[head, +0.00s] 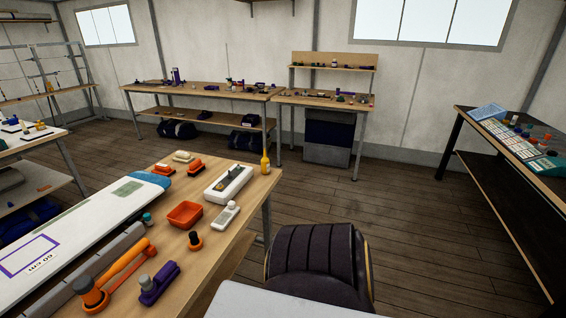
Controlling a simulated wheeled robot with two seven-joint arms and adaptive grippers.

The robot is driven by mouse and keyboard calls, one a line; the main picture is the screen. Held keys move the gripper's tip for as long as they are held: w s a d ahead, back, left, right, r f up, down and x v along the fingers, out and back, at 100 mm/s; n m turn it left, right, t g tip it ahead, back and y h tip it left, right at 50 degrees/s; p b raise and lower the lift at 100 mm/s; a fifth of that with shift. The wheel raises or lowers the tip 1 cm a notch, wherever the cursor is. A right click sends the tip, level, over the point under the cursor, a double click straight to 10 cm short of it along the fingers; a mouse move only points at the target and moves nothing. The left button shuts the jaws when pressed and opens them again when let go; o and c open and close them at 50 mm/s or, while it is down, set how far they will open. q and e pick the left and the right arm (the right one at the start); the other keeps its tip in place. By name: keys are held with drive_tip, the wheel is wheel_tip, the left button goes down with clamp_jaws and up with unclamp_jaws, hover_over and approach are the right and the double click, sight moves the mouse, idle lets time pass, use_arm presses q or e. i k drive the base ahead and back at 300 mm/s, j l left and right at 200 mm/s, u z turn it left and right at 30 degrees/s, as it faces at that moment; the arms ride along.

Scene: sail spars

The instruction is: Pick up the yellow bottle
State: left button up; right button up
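A small yellow bottle (265,164) with a narrow neck stands upright at the far right corner of the near wooden table (246,184). Nothing touches it that I can see. A white box-like device (228,184) with a dark top insert lies to its left. Neither of my grippers shows in the head view.
The table also holds an orange tray (185,214), a white board (70,243), an orange tool (125,265) and a purple tool (159,284). A dark ribbed seat-like object (318,262) stands right of the table. Wooden floor (400,220) is clear beyond it.

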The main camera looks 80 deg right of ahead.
sight(264, 162)
drive_tip(key=z, duration=2.35)
